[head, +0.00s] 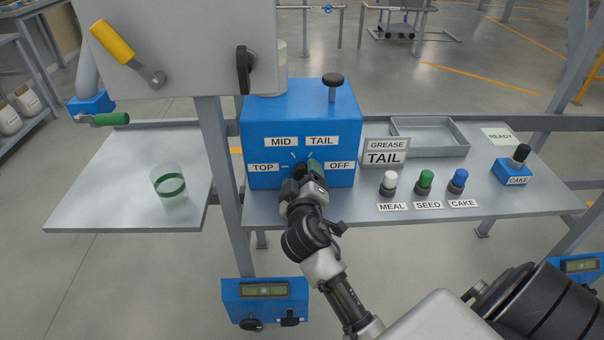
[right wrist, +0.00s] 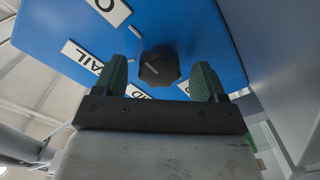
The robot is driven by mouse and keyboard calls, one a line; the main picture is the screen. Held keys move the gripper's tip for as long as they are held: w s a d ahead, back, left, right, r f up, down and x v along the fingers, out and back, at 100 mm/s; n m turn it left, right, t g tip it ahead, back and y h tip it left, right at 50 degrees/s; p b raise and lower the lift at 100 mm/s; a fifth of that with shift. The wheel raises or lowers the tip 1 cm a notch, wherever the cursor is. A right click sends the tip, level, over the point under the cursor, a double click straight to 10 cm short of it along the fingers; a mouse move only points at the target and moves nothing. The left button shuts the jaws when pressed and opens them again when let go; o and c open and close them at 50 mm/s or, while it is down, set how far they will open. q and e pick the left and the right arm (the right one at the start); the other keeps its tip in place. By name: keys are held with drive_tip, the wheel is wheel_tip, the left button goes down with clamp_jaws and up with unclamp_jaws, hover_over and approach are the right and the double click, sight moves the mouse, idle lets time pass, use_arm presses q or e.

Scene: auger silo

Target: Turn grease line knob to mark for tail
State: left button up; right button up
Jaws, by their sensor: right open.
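The blue grease box (head: 300,110) stands on the bench with labels TOP, MID, TAIL (head: 321,141) and OFF around its knob. In the head view my right gripper (head: 303,176) is in front of the box's lower face and mostly hides the knob. In the right wrist view the dark faceted knob (right wrist: 159,66) shows between the two green fingertips of the right gripper (right wrist: 161,80). The fingers are open, with a gap on each side of the knob. I cannot tell which mark the knob points to. My left gripper is not in view.
A sign reading GREASE TAIL (head: 385,152) stands right of the box. White, green and blue buttons (head: 457,181), a grey tray (head: 430,137) and a blue CAKE lever box (head: 511,171) are farther right. A green-banded glass (head: 169,182) stands on the left shelf.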

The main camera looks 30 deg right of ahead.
drive_tip(key=shift+w+d, duration=0.25)
drive_tip(key=shift+w, duration=0.15)
drive_tip(key=c, duration=0.9)
drive_tip(key=n+p, duration=0.3)
drive_tip(key=n, duration=0.2)
drive_tip(key=shift+r+p, duration=0.15)
drive_tip(key=shift+p, duration=0.2)
drive_tip(key=n+p, duration=0.2)
drive_tip(key=n, duration=0.3)
drive_tip(key=shift+p, duration=0.35)
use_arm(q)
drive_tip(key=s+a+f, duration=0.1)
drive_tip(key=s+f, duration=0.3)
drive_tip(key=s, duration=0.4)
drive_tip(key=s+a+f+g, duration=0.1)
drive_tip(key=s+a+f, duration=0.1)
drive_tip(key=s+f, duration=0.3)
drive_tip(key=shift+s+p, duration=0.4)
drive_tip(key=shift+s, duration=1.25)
use_arm(e)
drive_tip(key=shift+f+n, duration=0.2)
drive_tip(key=shift+n, duration=0.6)
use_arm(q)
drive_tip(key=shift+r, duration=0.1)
